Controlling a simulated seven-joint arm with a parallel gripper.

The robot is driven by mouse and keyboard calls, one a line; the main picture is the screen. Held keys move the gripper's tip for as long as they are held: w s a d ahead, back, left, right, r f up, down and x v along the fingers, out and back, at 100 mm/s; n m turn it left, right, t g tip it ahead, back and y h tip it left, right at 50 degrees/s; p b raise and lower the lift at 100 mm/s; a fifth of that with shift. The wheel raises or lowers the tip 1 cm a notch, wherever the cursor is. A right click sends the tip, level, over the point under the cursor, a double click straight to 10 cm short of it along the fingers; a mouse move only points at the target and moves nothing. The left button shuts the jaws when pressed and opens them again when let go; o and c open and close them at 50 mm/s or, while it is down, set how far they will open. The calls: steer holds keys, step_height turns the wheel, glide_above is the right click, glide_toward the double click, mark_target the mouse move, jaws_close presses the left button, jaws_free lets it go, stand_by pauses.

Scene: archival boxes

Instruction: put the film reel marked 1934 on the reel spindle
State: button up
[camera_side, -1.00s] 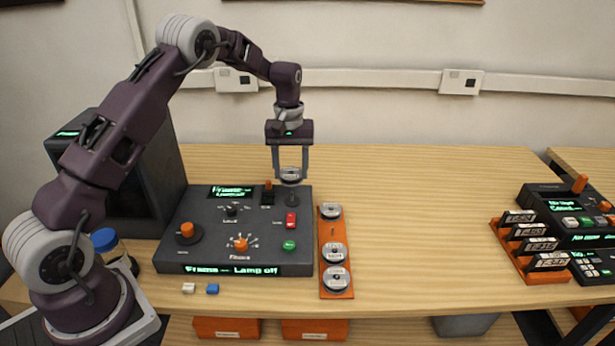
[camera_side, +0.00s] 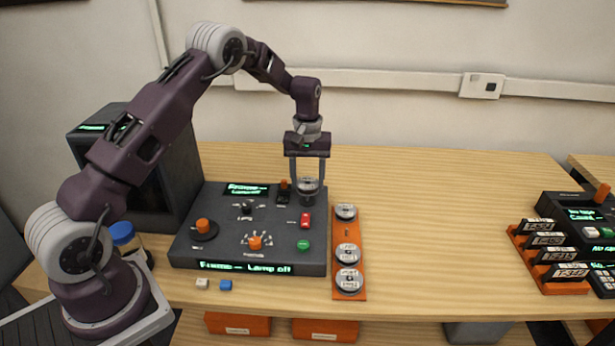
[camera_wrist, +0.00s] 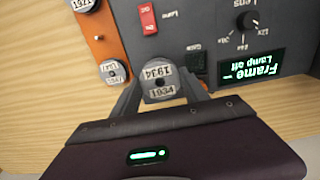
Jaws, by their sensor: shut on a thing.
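The film reel marked 1934 (camera_wrist: 159,82) is between the fingers of my gripper (camera_side: 307,184). The gripper is shut on it. In the side view the reel is a small grey disc (camera_side: 308,184) low over the back right corner of the dark console (camera_side: 225,235). The reel spindle stands at that corner, under the reel, and is mostly hidden by it and the fingers. I cannot tell whether the reel rests fully down on it.
An orange rack (camera_side: 347,233) with three other reels lies just right of the console. A red switch (camera_side: 306,219) and a green button (camera_side: 303,244) are in front of the gripper. A dark monitor (camera_side: 150,165) stands left. The table between rack and right-hand card holder (camera_side: 552,287) is clear.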

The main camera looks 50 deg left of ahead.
steer(key=shift+f, duration=0.55)
steer(key=shift+f, duration=0.8)
steer(key=shift+f, duration=0.35)
steer(key=o, duration=1.5)
steer(key=shift+c, duration=0.2)
